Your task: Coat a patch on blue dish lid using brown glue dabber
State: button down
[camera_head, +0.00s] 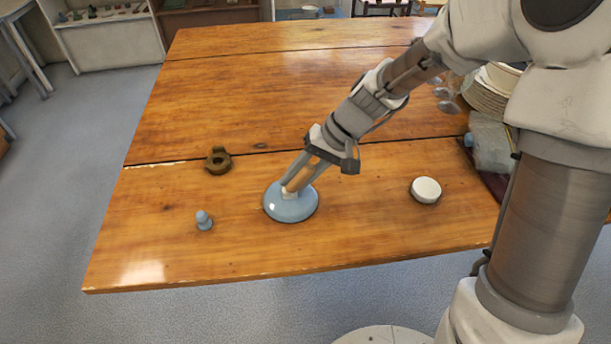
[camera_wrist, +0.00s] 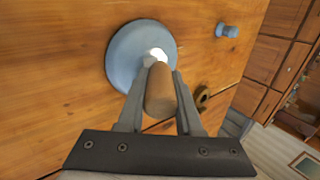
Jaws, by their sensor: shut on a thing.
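The blue dish lid (camera_head: 276,208) lies on the wooden table, left of the picture's middle in the head view. It also shows in the wrist view (camera_wrist: 122,55) as a pale blue disc. My gripper (camera_head: 293,181) is shut on the brown glue dabber (camera_head: 300,178), whose brown handle lies between the two fingers in the wrist view (camera_wrist: 160,92). The dabber is tilted. Its white tip (camera_wrist: 155,54) is at the lid's surface, near the lid's middle; I cannot tell whether it touches. No coated patch can be made out around the tip.
A small blue knobbed piece (camera_head: 204,221) stands left of the lid. A brown ring-shaped object (camera_head: 218,160) lies behind it. A round white-topped object (camera_head: 426,190) sits to the right. Stacked plates (camera_head: 482,98) and a grey-blue bundle (camera_head: 490,145) crowd the right edge. The table's back left is clear.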

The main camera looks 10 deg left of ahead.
jog(key=shift+s+a, duration=0.15)
jog(key=shift+a, duration=0.3)
jog(key=shift+r, duration=0.1)
notch_tip(320, 180, up, 6)
jog(key=p, duration=0.5)
dwell(0.5)
